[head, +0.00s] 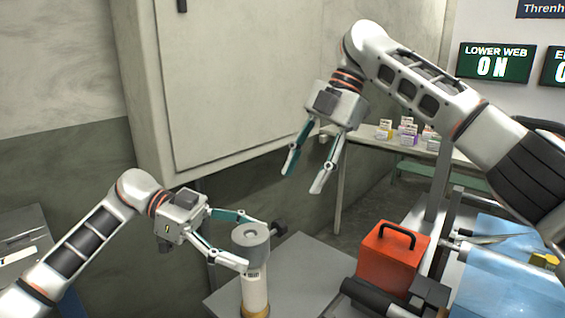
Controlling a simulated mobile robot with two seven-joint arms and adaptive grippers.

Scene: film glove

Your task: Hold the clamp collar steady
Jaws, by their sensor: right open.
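The clamp collar (251,236) is a grey ring with a hole in its top and a dark knob (279,228) on its right side. It sits on top of an upright white post (256,292) at the lower middle of the head view. My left gripper (252,243) has one finger along the far side of the collar and the other against its near side, shut on it. The far fingertip is partly hidden behind the collar. My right gripper (302,180) is open and empty, pointing down in the air, well above and to the right of the collar.
A grey surface (300,268) surrounds the post. A red box with a black handle (391,258) stands to the right, near a blue sheet (510,280). A table with small boxes (385,130) is behind. A large pale cabinet (240,80) fills the back.

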